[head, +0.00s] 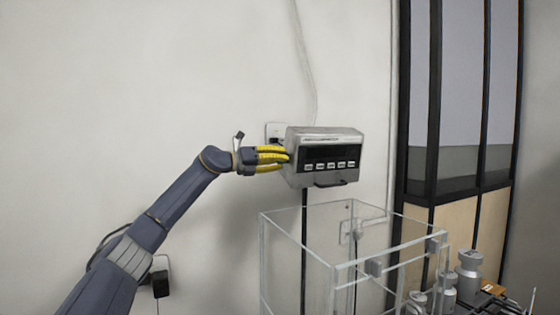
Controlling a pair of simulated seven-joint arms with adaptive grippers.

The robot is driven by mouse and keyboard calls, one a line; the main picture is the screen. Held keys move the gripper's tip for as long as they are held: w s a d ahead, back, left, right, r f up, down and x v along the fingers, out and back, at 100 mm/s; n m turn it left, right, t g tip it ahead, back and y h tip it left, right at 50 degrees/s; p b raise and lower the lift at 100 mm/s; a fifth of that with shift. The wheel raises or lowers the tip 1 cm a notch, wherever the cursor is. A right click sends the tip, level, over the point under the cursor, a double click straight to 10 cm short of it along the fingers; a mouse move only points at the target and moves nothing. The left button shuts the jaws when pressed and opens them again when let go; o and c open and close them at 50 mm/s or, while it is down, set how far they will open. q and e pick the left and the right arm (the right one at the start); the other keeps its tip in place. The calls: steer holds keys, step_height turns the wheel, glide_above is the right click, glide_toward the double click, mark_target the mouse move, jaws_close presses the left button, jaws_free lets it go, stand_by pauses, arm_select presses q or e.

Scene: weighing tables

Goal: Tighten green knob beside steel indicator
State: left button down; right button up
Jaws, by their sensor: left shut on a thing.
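The steel indicator (325,157) is a grey box on the wall with a dark display and a row of light buttons. My left gripper (287,157), with yellow fingers, is at the left side of the indicator, its fingertips against that side. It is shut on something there. The green knob cannot be seen; the fingers cover the place where they close. My right gripper is not in view.
A clear glass draft box (268,252) stands below the indicator. Steel weights (469,272) stand at the lower right. A wall socket (277,130) is behind the indicator, and a dark-framed partition (434,120) is at the right.

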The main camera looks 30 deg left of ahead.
arm_select(q)
steer(key=shift+d+f, duration=0.1)
steer(key=shift+f, duration=0.05)
steer(key=c, duration=1)
jaws_free()
steer(key=v, duration=1.2)
